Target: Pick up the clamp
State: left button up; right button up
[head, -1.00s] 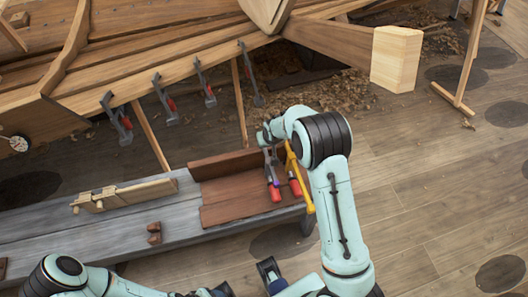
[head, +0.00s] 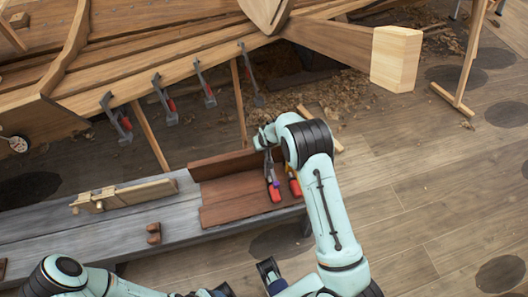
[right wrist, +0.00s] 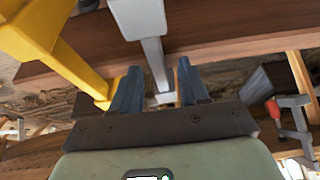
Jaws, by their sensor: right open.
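Grey clamps with red handles lie at the right end of the bench in the head view. One clamp (head: 274,192) has a purple part, and another red handle (head: 294,187) is beside it, partly behind my right arm. My right gripper (right wrist: 158,72) is open in the right wrist view, with a grey clamp bar (right wrist: 152,52) showing between its fingers. I cannot tell if they touch it. A yellow clamp (right wrist: 75,65) is just left of the fingers. My left arm shows at the bottom of the head view; its gripper's jaws are not clear.
The grey bench (head: 182,222) bears a reddish-brown board (head: 232,209) and a wooden vise-like piece (head: 122,195). Several clamps (head: 203,85) hang along the hull (head: 150,50). The plank floor (head: 420,215) at right is open.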

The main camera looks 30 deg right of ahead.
jog(key=shift+f+b, duration=0.25)
jog(key=shift+b, duration=0.05)
dwell(0.4)
grip_shut()
jog(key=shift+s+a+f, duration=0.1)
jog(key=shift+s, duration=0.05)
dwell(1.0)
